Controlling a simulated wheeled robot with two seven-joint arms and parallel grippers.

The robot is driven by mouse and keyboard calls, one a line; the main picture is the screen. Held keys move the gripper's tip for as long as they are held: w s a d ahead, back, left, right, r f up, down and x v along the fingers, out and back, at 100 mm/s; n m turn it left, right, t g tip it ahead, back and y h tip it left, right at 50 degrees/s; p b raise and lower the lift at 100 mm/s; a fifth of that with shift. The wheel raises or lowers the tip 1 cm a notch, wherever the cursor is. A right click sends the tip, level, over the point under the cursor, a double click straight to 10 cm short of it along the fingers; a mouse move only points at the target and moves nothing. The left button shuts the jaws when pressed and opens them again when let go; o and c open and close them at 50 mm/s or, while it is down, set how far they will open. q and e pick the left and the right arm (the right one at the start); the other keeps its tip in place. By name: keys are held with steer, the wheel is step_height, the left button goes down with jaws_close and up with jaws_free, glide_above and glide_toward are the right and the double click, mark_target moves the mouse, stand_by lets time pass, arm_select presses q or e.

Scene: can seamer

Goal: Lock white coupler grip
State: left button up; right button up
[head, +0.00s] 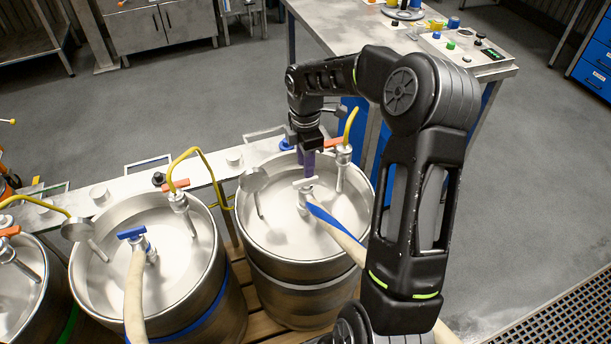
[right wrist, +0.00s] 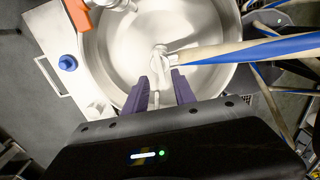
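The white coupler grip (head: 305,183) is a short bar on top of the metal coupler in the right-hand keg (head: 300,269). A cream hose with a blue stripe (head: 332,220) runs from this coupler toward the lower right. My right gripper (head: 306,172) points down with its purple fingers just above the white grip. In the right wrist view, the fingers (right wrist: 164,76) stand apart with the coupler (right wrist: 161,50) just beyond and between their tips. I cannot tell whether either finger touches the grip. My left gripper is in neither view.
The middle keg (head: 192,290) has a blue coupler grip (head: 132,232) and its own hose. Yellow hoses and red-orange handles (head: 176,186) rise along the rear rail. A workbench with a control panel (head: 463,48) stands behind my right arm. Open floor lies at right.

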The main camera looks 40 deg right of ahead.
mark_target(305, 182)
step_height(305, 182, down, 6)
steer(key=shift+r, duration=0.1)
steer(key=shift+c, duration=0.4)
jaws_close()
stand_by(0.3)
